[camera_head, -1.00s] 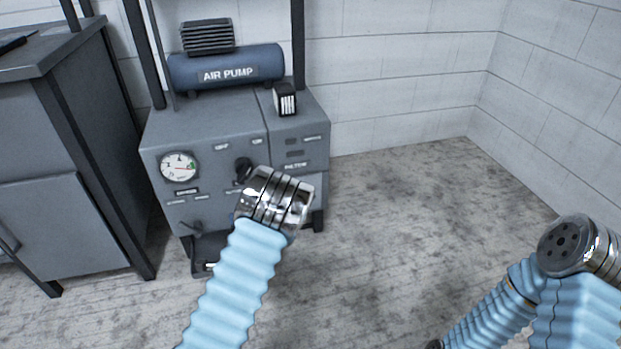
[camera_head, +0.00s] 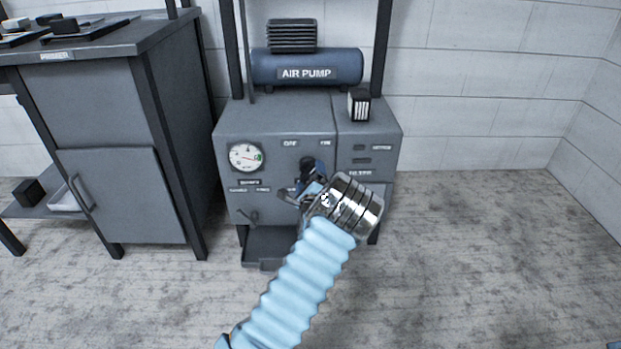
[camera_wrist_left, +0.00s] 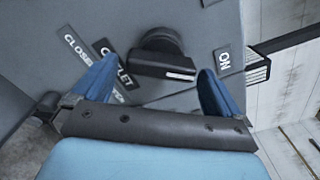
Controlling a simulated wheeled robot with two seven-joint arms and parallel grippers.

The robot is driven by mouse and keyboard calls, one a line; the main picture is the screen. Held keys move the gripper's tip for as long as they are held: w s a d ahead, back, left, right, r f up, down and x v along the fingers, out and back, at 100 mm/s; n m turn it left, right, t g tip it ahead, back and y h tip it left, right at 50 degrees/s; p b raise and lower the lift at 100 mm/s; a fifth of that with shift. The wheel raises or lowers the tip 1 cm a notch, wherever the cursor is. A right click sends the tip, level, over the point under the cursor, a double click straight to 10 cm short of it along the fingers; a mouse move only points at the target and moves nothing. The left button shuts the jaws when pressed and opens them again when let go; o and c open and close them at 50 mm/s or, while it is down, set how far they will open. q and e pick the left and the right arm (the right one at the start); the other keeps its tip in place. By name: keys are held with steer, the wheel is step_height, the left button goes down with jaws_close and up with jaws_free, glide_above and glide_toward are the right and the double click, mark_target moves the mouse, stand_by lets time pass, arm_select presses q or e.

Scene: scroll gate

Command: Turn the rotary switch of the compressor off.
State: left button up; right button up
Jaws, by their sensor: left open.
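The compressor (camera_head: 275,115) is a grey cabinet with a blue AIR PUMP tank (camera_head: 306,68) on top. Its black rotary switch (camera_head: 306,163) is on the front panel, below the OFF label (camera_head: 290,143) and ON label (camera_head: 325,143), partly hidden by my gripper. In the left wrist view the switch (camera_wrist_left: 158,50) has a bar handle with a pale mark at one end, near the ON label (camera_wrist_left: 224,60). My left gripper (camera_wrist_left: 156,70) is open, its blue fingers on either side of the handle; contact cannot be told.
A round gauge (camera_head: 246,157) and a small lever (camera_head: 248,217) are on the panel left of the switch. A grey workbench cabinet (camera_head: 120,150) stands at the left. The floor to the right (camera_head: 480,230) is clear.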

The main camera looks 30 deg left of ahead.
arm_select(q)
steer(key=shift+w+a, duration=0.2)
steer(key=shift+w, duration=0.2)
steer(key=shift+c, duration=0.5)
steer(key=c, duration=0.8)
steer(key=shift+o, duration=0.2)
